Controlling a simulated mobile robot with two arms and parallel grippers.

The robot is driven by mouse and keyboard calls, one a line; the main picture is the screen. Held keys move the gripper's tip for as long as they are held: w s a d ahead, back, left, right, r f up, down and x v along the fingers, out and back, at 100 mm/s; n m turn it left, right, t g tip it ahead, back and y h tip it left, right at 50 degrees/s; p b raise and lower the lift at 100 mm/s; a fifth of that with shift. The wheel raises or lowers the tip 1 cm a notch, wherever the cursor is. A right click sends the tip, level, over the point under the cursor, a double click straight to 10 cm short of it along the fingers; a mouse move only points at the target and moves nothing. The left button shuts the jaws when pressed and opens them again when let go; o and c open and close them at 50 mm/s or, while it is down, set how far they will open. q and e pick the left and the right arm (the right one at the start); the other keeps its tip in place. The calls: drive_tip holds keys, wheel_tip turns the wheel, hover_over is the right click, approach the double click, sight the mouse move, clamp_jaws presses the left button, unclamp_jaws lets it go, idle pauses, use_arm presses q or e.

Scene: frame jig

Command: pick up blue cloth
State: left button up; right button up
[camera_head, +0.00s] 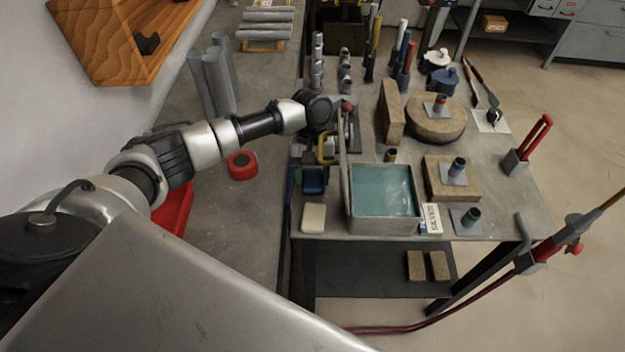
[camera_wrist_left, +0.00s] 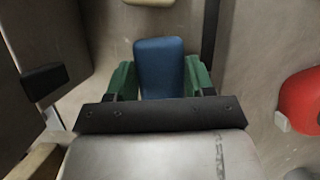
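The blue cloth (camera_head: 314,180) is a small folded pad on the bench, left of the water tank. It also shows in the left wrist view (camera_wrist_left: 160,65), where it lies between the two green fingers of my left gripper (camera_wrist_left: 160,78). The fingers are spread, one along each side of the cloth. I cannot tell whether they touch it. In the head view my left arm reaches across to the bench, with the dark wrist (camera_head: 318,110) behind the cloth; the fingertips are hard to make out there. My right gripper is not in view.
A cream block (camera_head: 313,217) lies just in front of the cloth. The water tank (camera_head: 382,198) stands close on its right. A red roll (camera_head: 242,165) lies on the left bench, across a gap. Several cylinders and wooden blocks occupy the bench's back and right.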

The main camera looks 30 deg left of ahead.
use_arm(q)
drive_tip(key=shift+c, duration=1.2)
drive_tip(key=shift+r, duration=0.1)
